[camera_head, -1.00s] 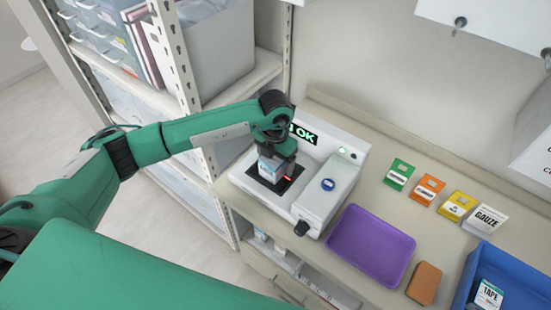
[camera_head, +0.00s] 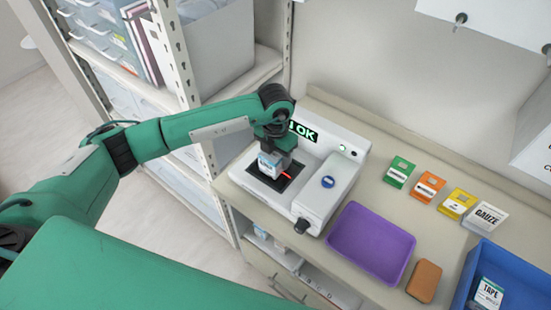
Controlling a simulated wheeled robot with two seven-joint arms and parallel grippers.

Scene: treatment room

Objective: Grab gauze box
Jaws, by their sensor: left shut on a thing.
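My left gripper (camera_head: 274,154) is shut on a small white and blue box (camera_head: 269,165). It holds the box over the dark square pad (camera_head: 288,186) of a white device (camera_head: 330,182) whose screen reads OK. The print on the held box is too small to read, and its top is hidden by the gripper. A small gap under the box cannot be judged clearly. A white item marked GAUZE (camera_head: 486,217) stands at the right, at the back edge of a blue tray. My right gripper is not in view.
A purple tray (camera_head: 344,242) lies empty right of the device, with a brown block (camera_head: 423,281) beside it. Green (camera_head: 399,172), orange (camera_head: 428,187) and yellow (camera_head: 457,204) cards stand behind. The blue tray (camera_head: 515,265) holds a TAPE box (camera_head: 488,294). A shelf post (camera_head: 180,60) stands left.

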